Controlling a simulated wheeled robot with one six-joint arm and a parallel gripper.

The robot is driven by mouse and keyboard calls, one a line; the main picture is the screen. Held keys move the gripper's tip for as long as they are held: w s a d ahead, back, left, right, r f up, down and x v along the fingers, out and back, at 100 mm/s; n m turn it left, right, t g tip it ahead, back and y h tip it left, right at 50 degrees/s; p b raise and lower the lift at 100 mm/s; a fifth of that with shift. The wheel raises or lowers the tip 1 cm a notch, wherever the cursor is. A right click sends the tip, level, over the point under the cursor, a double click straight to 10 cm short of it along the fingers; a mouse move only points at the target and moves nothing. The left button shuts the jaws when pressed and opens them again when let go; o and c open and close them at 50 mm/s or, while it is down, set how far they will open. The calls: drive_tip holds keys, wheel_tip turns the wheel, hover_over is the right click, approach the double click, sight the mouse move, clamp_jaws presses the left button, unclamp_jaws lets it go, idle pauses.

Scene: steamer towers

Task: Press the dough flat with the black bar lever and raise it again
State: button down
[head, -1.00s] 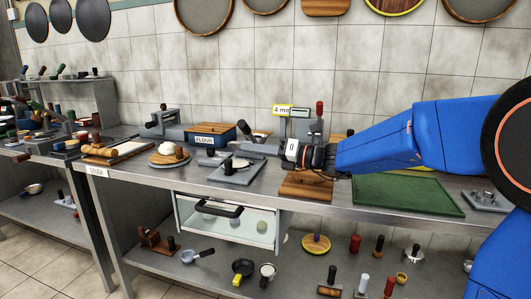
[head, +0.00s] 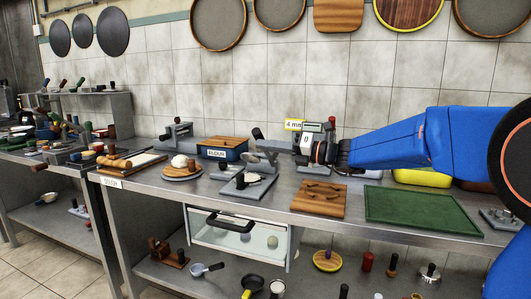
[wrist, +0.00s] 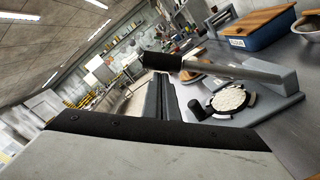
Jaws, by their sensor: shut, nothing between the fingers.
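The press stands on the counter with its grey base (head: 246,186); it also shows in the wrist view (wrist: 270,112). Its black bar lever (head: 259,134) is raised and tilted above the base. In the wrist view the lever's black grip (wrist: 160,62) is at the end of a metal bar running right to the hinge block. The pale dough (wrist: 231,98) lies as a low, round disc on the dark round plate of the press. My gripper (head: 283,152) is shut and empty, just right of the lever. Its fingers look apart from the grip; the exact gap is unclear.
A blue flour box (head: 222,153) and a board with a dough ball (head: 180,162) stand to the left. A wooden board (head: 318,198) and green mat (head: 420,208) lie to the right. A 4 mm sign (head: 293,124) and a display device stand behind my gripper.

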drive_tip(key=w+d+r+m, duration=0.2)
drive_tip(key=w+r+m, duration=0.1)
drive_tip(key=w+r, duration=0.3)
drive_tip(key=shift+d, duration=0.15)
idle(0.3)
